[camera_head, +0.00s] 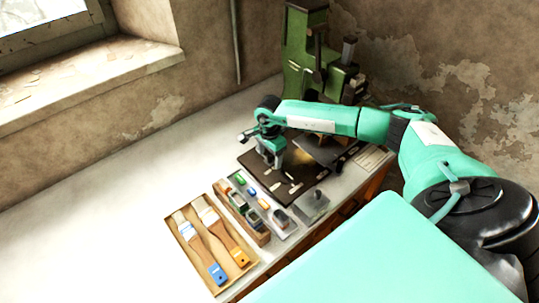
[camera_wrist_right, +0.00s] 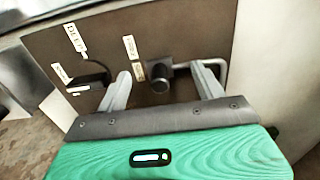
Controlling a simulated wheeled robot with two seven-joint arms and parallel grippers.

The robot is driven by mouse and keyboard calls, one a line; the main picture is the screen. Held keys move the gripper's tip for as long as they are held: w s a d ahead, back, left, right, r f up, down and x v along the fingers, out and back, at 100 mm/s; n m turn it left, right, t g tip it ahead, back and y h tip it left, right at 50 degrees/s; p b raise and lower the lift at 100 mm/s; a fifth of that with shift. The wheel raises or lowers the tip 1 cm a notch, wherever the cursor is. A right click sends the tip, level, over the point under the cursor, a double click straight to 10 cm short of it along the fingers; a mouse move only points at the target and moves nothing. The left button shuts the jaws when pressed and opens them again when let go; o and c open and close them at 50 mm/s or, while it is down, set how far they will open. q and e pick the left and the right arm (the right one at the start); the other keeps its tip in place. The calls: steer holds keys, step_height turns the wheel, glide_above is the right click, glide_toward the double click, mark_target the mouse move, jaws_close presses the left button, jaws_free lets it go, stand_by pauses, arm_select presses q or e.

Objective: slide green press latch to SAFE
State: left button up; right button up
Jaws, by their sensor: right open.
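The green press (camera_head: 300,55) stands at the back of the bench in the head view, partly hidden by my right arm. My right gripper (camera_head: 274,160) hangs over a dark board (camera_head: 255,165) in front of the press. In the right wrist view my right gripper (camera_wrist_right: 162,72) is open, with its fingers spread and nothing between the tips. A dark panel (camera_wrist_right: 150,25) lies beyond the fingers. A dark round knob (camera_wrist_right: 159,80) appears between them, seemingly apart from both. I cannot make out a green latch or read a SAFE label. My left gripper is not in view.
A pale bent handle (camera_wrist_right: 216,64) and small label plates (camera_wrist_right: 75,38) are on the panel. A tray with two brushes (camera_head: 215,285) and a wooden holder (camera_head: 259,237) with small items lie nearer on the bench. The bench is clear at left.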

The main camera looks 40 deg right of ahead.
step_height(320, 180, up, 8)
steer(key=p, duration=0.4)
stand_by(0.6)
